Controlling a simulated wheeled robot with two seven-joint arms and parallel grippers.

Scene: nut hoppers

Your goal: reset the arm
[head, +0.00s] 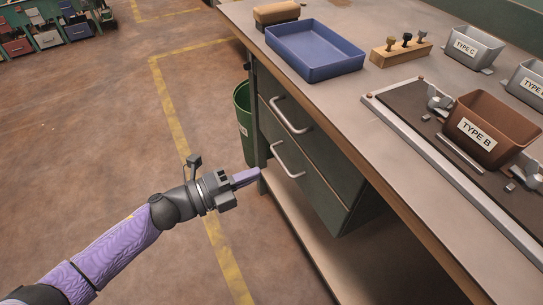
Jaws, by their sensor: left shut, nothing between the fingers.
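My left arm comes in from the lower left over the floor. Its gripper (248,175) is shut and empty, with the fingers together and pointing right. It is below the tabletop, close to the front of the drawer unit (306,160) in the picture; whether it touches cannot be told. My right gripper is not in view.
The workbench (345,92) carries a blue tray (318,72), a brush (276,14), a wooden stamp rack (399,54), a brown TYPE B hopper (490,145) and a grey TYPE C hopper (472,47). A green bin (243,115) stands beside the drawers.

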